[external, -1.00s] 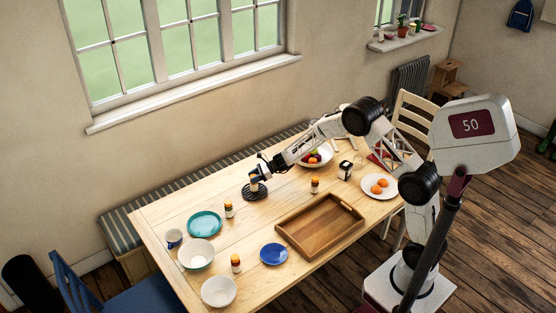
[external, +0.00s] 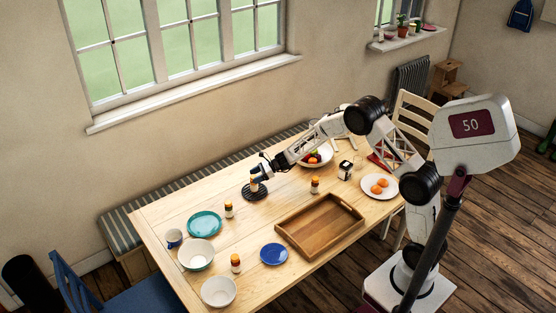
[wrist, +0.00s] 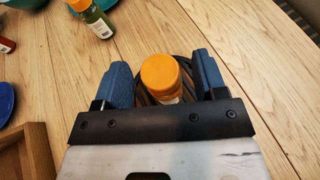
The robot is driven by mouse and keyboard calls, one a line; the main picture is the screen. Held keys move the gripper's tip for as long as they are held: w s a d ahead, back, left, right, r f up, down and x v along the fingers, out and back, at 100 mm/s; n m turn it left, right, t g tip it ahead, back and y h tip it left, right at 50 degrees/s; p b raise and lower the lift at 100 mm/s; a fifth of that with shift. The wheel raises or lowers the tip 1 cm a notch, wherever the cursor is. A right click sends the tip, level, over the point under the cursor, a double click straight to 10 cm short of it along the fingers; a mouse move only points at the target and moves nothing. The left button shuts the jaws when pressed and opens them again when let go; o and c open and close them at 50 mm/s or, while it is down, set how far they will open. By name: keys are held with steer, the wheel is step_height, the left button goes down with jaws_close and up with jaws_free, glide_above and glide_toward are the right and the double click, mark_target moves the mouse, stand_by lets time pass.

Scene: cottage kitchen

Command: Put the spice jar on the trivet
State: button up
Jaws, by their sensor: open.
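A spice jar with an orange lid (wrist: 160,73) stands between the two blue fingers of my gripper (wrist: 162,82) in the wrist view. The fingers are open, with a gap on each side of the jar. The dark round trivet (wrist: 146,98) lies directly under the jar, and the jar appears upright on it. In the external view my gripper (external: 258,177) is low over the trivet (external: 254,194), and the jar (external: 254,186) shows just below the fingers. The jar's base is partly hidden by the gripper in the wrist view.
Other orange-lidded jars stand at the left (external: 229,209), front (external: 236,263) and right (external: 315,186). A wooden tray (external: 290,236), a teal plate (external: 204,224), a blue plate (external: 273,254) and white bowls (external: 219,292) are on the table. A fruit bowl (external: 327,161) is behind my arm.

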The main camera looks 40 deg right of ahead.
steer(key=v, duration=1.1)
steer(key=shift+a, duration=0.1)
steer(key=shift+s, duration=0.1)
stand_by(0.4)
steer(key=s+d+r+n+g+h, duration=0.2)
steer(key=s+r+n, duration=0.4)
steer(key=s+r, duration=0.45)
steer(key=s+d+r+n+g+h, duration=0.2)
steer(key=s+r+n, duration=0.4)
steer(key=s, duration=0.8)
steer(key=s+d+r+n+h, duration=0.1)
steer(key=s+d+n+h, duration=0.2)
steer(key=s, duration=0.7)
steer(key=s+d+r+n+t+h, duration=0.1)
steer(key=s+d, duration=0.4)
steer(key=s, duration=0.5)
steer(key=s+d+r+n+h, duration=0.2)
steer(key=s+d+n+h, duration=0.2)
steer(key=s, duration=0.6)
steer(key=shift+s+r+n+t+h, duration=0.3)
steer(key=shift+r+n+h, duration=0.1)
steer(key=shift+n, duration=0.7)
